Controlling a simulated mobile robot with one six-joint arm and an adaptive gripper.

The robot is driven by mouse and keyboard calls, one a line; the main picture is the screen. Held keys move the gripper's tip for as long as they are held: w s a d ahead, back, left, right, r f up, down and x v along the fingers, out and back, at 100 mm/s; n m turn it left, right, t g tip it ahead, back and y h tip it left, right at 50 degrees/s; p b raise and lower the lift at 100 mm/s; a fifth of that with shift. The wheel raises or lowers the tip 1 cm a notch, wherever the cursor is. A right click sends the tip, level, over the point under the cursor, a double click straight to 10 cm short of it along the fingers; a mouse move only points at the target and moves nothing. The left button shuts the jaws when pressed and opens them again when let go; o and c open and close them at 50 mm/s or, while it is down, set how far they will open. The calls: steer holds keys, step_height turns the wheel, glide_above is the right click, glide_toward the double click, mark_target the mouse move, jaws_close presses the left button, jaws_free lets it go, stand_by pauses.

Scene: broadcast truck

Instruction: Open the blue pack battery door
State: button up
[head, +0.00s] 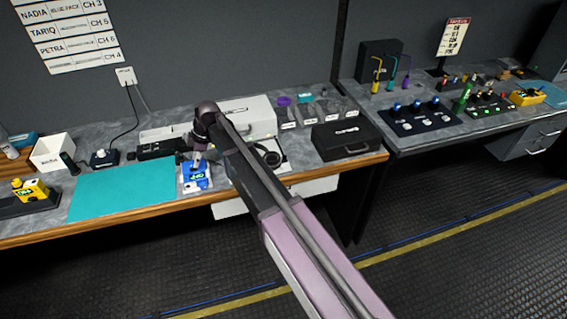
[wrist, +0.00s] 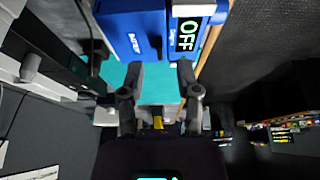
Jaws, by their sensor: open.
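The blue pack (head: 195,181) stands on a small pale base on the bench, at the right end of the teal mat. In the wrist view the blue pack (wrist: 143,30) fills the upper middle, with a dark display reading OFF and small white lettering on its blue face. I cannot make out for certain which panel is the battery door or whether it is open. My gripper (wrist: 161,73) is open with nothing between its fingers. Its fingertips are close below the pack in that view, with a small gap showing. In the head view my gripper is small, just behind the pack.
The teal mat (head: 125,190) is clear. A yellow pack (head: 31,188) sits at the far left, a white box (head: 52,153) behind the mat. Headphones (head: 268,155) and a black case (head: 347,138) lie to the right. A charger with a cable (head: 103,157) stands at the back.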

steer(key=shift+s+p+v, duration=0.45)
steer(key=shift+p+v, duration=4.2)
steer(key=shift+v, duration=0.65)
steer(key=s+d+f+m+b, duration=0.2)
steer(key=d+m, duration=0.2)
steer(key=d, duration=0.4)
steer(key=s+d+f+m+h+b, duration=0.1)
steer(key=s+d+f+m+b, duration=0.1)
steer(key=d, duration=0.6)
steer(key=s+d+f+m+t+h+b, duration=0.1)
steer(key=s+d+f+m+b, duration=0.1)
steer(key=d+m, duration=0.4)
steer(key=shift+s+d+f+m+b, duration=0.35)
steer(key=shift+s+d+f, duration=0.55)
steer(key=shift+d, duration=0.6)
steer(key=s+d+m+h, duration=0.2)
steer(key=s+d+m, duration=0.6)
steer(key=d, duration=0.4)
steer(key=shift+s+d, duration=0.35)
steer(key=shift+s, duration=0.45)
steer(key=shift+s+f, duration=0.2)
